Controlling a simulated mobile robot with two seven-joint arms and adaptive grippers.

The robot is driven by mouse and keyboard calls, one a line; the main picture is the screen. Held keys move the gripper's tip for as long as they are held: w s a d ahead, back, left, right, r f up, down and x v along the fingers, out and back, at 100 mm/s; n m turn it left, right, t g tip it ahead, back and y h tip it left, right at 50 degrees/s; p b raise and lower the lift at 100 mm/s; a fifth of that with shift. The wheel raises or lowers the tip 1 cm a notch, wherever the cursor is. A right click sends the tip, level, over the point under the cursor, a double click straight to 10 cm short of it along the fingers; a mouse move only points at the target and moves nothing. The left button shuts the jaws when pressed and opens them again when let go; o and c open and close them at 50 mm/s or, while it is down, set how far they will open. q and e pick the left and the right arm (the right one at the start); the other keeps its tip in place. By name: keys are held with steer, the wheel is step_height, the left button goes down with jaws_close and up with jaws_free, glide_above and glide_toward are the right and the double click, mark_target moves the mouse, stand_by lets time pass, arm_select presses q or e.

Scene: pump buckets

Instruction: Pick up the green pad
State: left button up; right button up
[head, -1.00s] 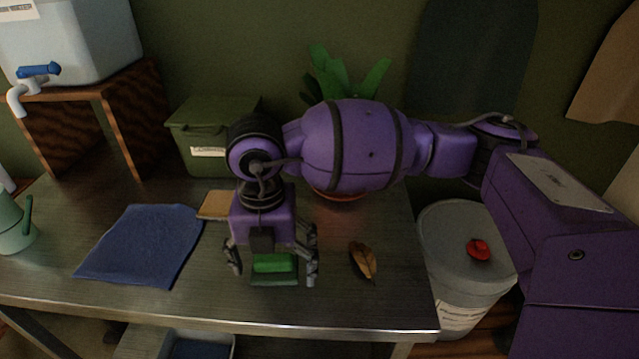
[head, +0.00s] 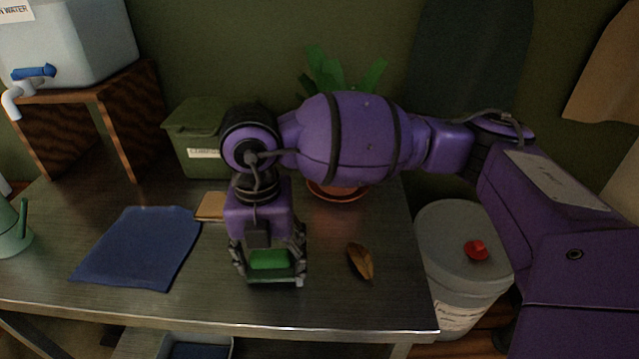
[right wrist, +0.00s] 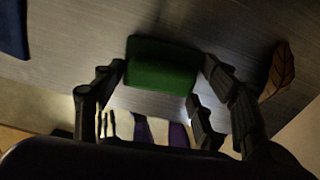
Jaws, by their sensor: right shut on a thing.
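The green pad (head: 268,258) is near the front of the metal table, between the fingers of my right gripper (head: 270,276). In the right wrist view the pad (right wrist: 162,66) lies between the two sets of dark fingers (right wrist: 165,70), which close on its left and right sides. The right gripper is shut on the pad and points down. I cannot tell whether the pad is clear of the tabletop. My left gripper is not in view.
A blue cloth (head: 140,247) lies to the left and a dry brown leaf (head: 360,261) to the right. A tan block (head: 211,206), a green bin (head: 196,135) and a potted plant (head: 340,191) are behind. A lidded white bucket (head: 462,285) stands beside the table (head: 390,300).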

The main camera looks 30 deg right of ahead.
steer(key=s+a+r, duration=0.2)
steer(key=s+r, duration=0.9)
steer(key=s, duration=0.3)
steer(key=shift+a+r+p, duration=0.2)
steer(key=shift+r+p, duration=0.1)
steer(key=shift+r, duration=0.05)
steer(key=o, duration=0.5)
steer(key=shift+w, duration=0.1)
steer(key=c, duration=0.4)
